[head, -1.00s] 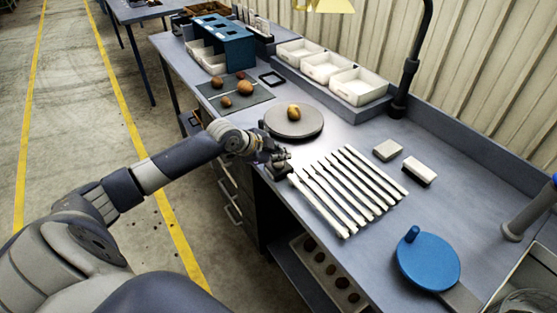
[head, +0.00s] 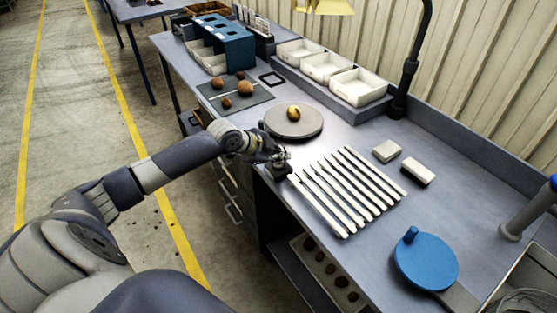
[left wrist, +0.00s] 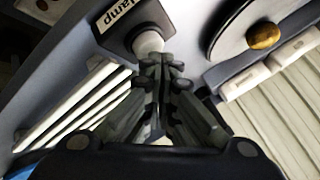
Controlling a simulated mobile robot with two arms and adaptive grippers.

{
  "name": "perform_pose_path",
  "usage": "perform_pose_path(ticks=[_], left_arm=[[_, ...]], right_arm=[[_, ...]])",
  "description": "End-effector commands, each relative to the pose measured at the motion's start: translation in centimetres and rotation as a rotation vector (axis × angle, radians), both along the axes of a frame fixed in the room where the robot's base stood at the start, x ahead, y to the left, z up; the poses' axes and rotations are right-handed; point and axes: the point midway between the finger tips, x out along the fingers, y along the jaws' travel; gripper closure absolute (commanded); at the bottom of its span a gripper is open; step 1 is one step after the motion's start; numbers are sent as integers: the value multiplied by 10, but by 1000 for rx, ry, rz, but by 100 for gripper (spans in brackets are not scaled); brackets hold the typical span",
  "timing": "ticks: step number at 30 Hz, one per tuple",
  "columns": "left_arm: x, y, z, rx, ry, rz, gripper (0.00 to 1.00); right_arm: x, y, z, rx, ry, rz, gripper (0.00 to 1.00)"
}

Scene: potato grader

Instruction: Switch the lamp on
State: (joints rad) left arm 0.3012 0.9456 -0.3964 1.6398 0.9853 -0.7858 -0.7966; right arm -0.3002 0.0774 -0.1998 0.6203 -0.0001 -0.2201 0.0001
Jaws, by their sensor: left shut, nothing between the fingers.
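The lamp switch is a dark box with a "lamp" label (left wrist: 118,14) and a pale round knob (left wrist: 148,42) in the left wrist view. In the head view the switch box (head: 278,173) sits at the bench's front edge. My left gripper (left wrist: 166,62) is shut and empty, its fingertips at the knob, seemingly touching it. It also shows in the head view (head: 283,158), covering part of the switch. The lamp's yellow shade (head: 325,6) is cut off at the top, on a black stand (head: 408,75). My right gripper is not in view.
A round turntable (head: 290,130) bearing a potato (head: 294,113) stands behind the switch. Several pale bars (head: 350,190) lie right of it. A blue round paddle (head: 426,262), white trays (head: 358,88) and a dark mat (head: 257,95) with potatoes are on the bench.

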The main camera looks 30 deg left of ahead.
Motion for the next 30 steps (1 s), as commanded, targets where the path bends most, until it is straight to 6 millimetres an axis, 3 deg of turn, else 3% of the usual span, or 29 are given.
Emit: perform_pose_path(ticks=[18,30], left_arm=[[0,0,60,-1,-2,-1,100],[0,0,60,0,-1,0,100]], right_arm=[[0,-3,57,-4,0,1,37],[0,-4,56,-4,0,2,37]])
